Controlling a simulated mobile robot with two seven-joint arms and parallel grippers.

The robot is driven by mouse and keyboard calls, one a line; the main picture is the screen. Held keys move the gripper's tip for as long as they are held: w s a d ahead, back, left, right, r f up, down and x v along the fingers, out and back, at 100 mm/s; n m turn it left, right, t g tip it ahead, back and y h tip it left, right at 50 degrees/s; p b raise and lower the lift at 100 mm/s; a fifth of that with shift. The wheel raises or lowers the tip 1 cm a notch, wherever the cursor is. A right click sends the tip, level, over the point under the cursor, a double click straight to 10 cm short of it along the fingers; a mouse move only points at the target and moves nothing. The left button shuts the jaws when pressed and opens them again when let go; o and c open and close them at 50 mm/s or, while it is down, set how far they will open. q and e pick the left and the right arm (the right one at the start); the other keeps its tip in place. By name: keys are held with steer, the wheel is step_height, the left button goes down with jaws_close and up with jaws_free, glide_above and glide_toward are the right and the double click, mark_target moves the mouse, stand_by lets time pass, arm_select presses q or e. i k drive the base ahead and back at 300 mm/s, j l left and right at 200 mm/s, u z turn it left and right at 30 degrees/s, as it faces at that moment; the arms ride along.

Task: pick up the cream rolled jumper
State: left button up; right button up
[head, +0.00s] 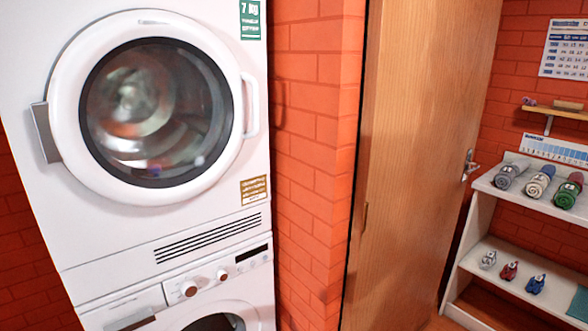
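The cream rolled jumper (537,187) lies on the top board of the white shelf unit at the far right of the head view. It sits between a grey rolled garment (507,177) on its left and a green rolled one (567,193) with a red part on its right. The jumper is small and far off in this view. Neither of my grippers is in view.
A stacked white washer and dryer (165,215) fills the left. An orange brick wall (310,150) and a closed wooden door (425,150) stand between it and the shelf unit (470,235). Small rolled items (509,271) lie on the lower shelf.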

mark_target(537, 186)
steer(key=u, duration=0.6)
steer(key=i+l+u, duration=0.15)
steer(key=l+u, duration=1.05)
steer(key=l, duration=1.35)
steer(key=z, duration=3.2)
steer(key=i+l+z, duration=0.1)
steer(key=i+z, duration=0.25)
steer(key=i, duration=0.35)
